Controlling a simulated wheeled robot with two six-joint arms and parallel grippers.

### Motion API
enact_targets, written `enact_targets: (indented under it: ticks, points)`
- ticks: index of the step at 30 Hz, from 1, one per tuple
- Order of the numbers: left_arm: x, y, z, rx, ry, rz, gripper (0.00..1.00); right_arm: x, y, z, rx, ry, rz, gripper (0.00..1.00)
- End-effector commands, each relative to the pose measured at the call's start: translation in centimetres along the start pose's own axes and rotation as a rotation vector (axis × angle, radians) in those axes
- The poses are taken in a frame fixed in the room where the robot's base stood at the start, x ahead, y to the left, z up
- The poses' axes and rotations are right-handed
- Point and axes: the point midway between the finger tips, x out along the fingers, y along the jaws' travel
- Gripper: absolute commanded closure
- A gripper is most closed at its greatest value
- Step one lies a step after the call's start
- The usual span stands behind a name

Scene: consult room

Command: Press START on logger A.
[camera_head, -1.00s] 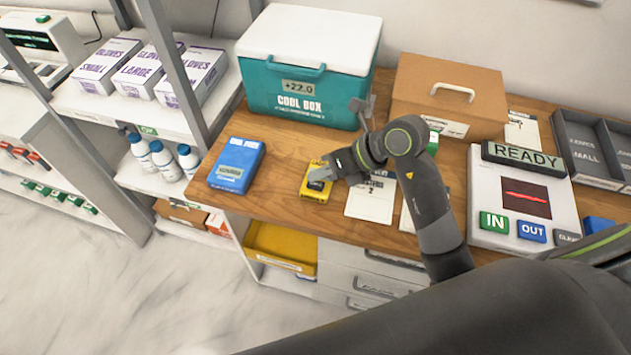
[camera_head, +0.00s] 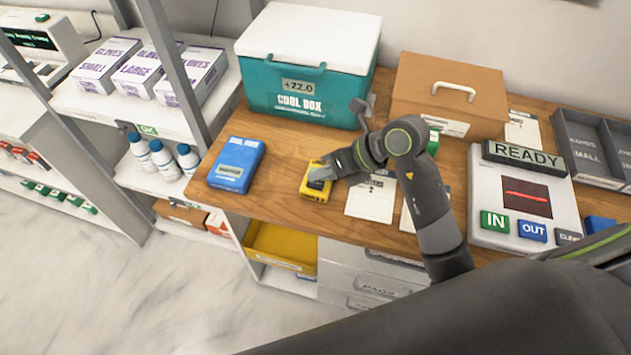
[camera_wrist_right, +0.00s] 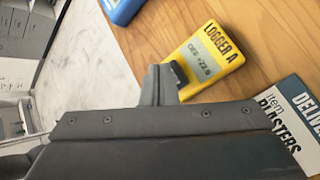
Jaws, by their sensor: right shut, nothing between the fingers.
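Logger A (camera_head: 314,190) is a small yellow box lying on the wooden desk (camera_head: 275,200). In the right wrist view logger A (camera_wrist_right: 215,55) shows its name and a display reading "OFF +22.0". My right gripper (camera_head: 322,175) is shut and empty, with its fingertips over the logger. In the right wrist view the right gripper (camera_wrist_right: 178,75) has its tips at the lower left edge of the logger's display. The START button is not visible; the fingers may hide it. I cannot tell whether the tips touch the logger. My left gripper is not in view.
A blue box-shaped device (camera_head: 237,165) lies left of the logger. A teal cool box (camera_head: 300,90) and a brown case (camera_head: 445,85) stand behind. A printed sheet (camera_head: 368,203) lies just right of the logger. A panel with a READY display (camera_head: 522,153) is further right.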

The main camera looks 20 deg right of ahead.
Motion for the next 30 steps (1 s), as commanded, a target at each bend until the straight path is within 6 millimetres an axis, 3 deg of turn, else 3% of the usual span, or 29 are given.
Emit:
enact_targets:
  ticks: [30]
  points:
    - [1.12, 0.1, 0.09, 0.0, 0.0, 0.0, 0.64, 0.82, -0.59, -0.61, 0.0, 0.0, 0.0, 1.0]
